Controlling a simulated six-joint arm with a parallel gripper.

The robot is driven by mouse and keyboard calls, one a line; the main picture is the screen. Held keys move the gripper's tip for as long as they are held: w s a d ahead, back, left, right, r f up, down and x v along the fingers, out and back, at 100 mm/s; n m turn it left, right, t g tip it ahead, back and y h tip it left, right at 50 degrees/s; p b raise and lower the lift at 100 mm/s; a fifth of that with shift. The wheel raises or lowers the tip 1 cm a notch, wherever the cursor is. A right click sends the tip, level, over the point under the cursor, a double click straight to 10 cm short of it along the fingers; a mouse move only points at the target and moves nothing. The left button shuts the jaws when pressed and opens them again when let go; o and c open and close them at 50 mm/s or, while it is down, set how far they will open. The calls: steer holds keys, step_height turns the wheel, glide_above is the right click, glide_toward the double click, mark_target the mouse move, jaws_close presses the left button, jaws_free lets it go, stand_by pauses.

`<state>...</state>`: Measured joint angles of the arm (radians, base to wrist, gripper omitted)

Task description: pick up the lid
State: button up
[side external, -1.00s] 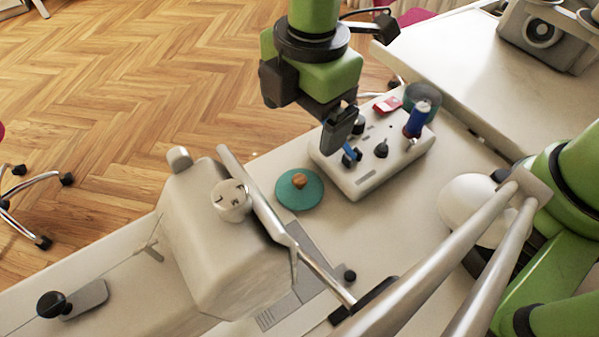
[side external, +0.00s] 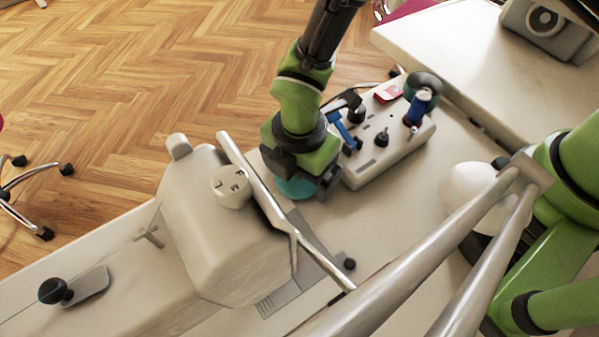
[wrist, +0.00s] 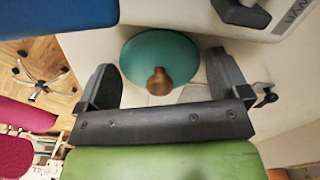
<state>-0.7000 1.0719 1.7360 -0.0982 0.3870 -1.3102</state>
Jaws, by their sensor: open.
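The lid is a teal disc with a round wooden knob. In the wrist view the lid (wrist: 152,52) lies between and just beyond the two open fingers, with its knob towards my gripper (wrist: 165,88). In the side view my gripper (side external: 308,182) is low over the lid (side external: 294,188) and hides most of it, knob included. Only a teal part of the lid shows beneath the gripper. The fingers are open, apart and hold nothing. I cannot tell whether a finger touches the lid.
A grey-white box machine (side external: 385,150) with black knobs, a blue spool (side external: 418,106) and a red item (side external: 388,93) stands close right of my gripper. A pale sewing machine (side external: 225,240) with a metal bar stands close left. Some table in front is clear.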

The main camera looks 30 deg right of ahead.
steer(key=shift+f, duration=0.1)
steer(key=shift+c, duration=0.2)
steer(key=c, duration=0.6)
steer(key=shift+c, duration=0.2)
